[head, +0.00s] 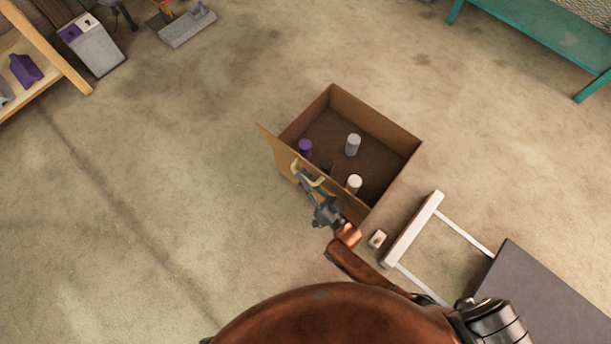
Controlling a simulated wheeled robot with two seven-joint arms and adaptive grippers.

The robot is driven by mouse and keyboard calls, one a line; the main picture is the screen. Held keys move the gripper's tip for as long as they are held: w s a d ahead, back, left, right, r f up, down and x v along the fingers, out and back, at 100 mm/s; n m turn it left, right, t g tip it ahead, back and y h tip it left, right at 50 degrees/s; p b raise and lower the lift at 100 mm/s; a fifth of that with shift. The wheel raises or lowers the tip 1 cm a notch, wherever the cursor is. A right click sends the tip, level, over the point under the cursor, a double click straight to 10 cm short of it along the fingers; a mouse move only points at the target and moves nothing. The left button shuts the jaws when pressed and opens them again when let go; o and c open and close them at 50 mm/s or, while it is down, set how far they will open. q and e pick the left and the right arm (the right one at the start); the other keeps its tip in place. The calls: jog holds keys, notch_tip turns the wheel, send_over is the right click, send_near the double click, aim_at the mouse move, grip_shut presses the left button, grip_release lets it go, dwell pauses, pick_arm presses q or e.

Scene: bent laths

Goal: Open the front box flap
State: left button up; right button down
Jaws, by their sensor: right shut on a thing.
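An open cardboard box (384,119) stands on the floor near the middle of the head view. Its front flap (278,150) is on the side nearest me and stands up, leaning a little outward at its left end. My right gripper (308,175) is at the upper edge of this flap, shut on it, with its pale fingertips at the edge. The gripper and wrist hide part of the flap's middle and right. Inside the box stand a purple cylinder (305,147), a grey cylinder (352,145) and a white cylinder (354,184). My left gripper is out of view.
A small pale item (377,239) lies on the floor right of my wrist. A white-framed piece (412,229) and a dark panel (540,290) are at lower right. A teal bench (540,28) and wooden shelf (62,62) stand farther off. Floor left of the box is clear.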

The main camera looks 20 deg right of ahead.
jog(key=c, duration=2)
grip_release()
jog(key=shift+o, duration=0.2)
jog(key=v, duration=1.2)
jog(key=shift+f, duration=0.1)
